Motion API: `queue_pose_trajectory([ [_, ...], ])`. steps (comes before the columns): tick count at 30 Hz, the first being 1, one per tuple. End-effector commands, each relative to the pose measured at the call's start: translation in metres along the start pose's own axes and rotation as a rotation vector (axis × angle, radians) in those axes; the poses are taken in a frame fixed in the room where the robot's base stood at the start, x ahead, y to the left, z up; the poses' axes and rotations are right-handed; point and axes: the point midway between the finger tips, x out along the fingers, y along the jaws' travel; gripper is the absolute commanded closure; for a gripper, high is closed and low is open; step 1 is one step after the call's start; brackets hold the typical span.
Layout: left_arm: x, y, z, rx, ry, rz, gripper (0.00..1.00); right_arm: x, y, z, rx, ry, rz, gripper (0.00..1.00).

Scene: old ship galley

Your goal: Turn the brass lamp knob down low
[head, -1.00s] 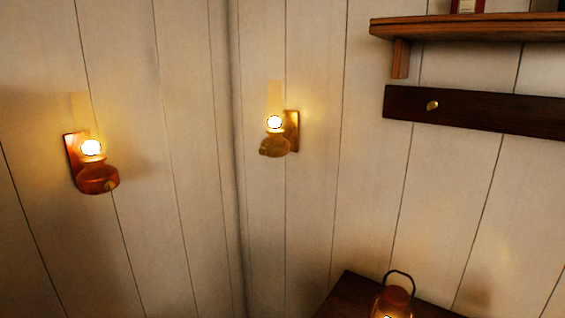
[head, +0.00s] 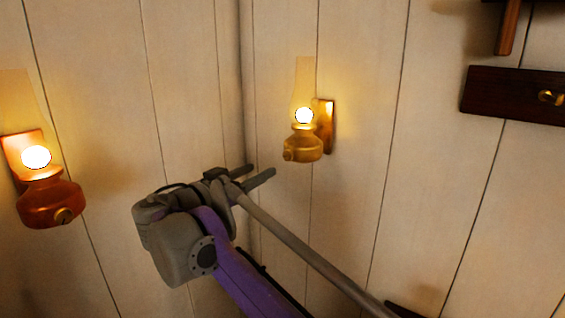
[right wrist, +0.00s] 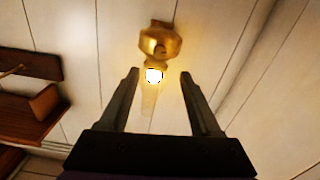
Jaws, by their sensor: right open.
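The brass lamp (head: 304,147) hangs on the wall right of the corner, lit, with a tall glass chimney. Its small round knob (head: 288,155) is on the left of its bowl. My right gripper (head: 262,170) is open and empty, left of and slightly below the brass lamp in the head view, apart from it. In the right wrist view the brass lamp (right wrist: 160,42) appears upside down ahead of the open fingers (right wrist: 160,73), its bright flame lined up between them. The knob is not clear there. My left gripper is not in view.
A lit copper lamp (head: 50,203) with its own knob (head: 64,216) hangs on the left wall. A dark peg rail (head: 510,95) with a brass peg is on the right wall. A wooden shelf shows at left in the right wrist view (right wrist: 25,120). The wall around the brass lamp is bare.

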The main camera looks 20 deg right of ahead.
Motion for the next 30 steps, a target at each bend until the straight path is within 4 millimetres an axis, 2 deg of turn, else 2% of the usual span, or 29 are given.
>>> queue_pose_trajectory([
  [9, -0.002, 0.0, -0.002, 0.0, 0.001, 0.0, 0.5, 0.058, 0.002, 0.0, -0.001, -0.001, 0.006, 0.36],
  [15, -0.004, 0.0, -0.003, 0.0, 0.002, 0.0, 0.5, 0.089, 0.002, 0.0, -0.001, -0.001, 0.004, 0.36],
  [21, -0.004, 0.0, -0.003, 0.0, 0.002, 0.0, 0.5, 0.102, 0.002, 0.0, -0.002, -0.002, 0.002, 0.36],
  [29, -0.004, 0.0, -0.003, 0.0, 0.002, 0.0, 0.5, 0.102, 0.001, 0.001, -0.002, -0.002, 0.0, 0.36],
  [30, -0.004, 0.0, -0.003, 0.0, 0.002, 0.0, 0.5, 0.102, 0.001, 0.001, -0.002, -0.002, 0.0, 0.41],
])
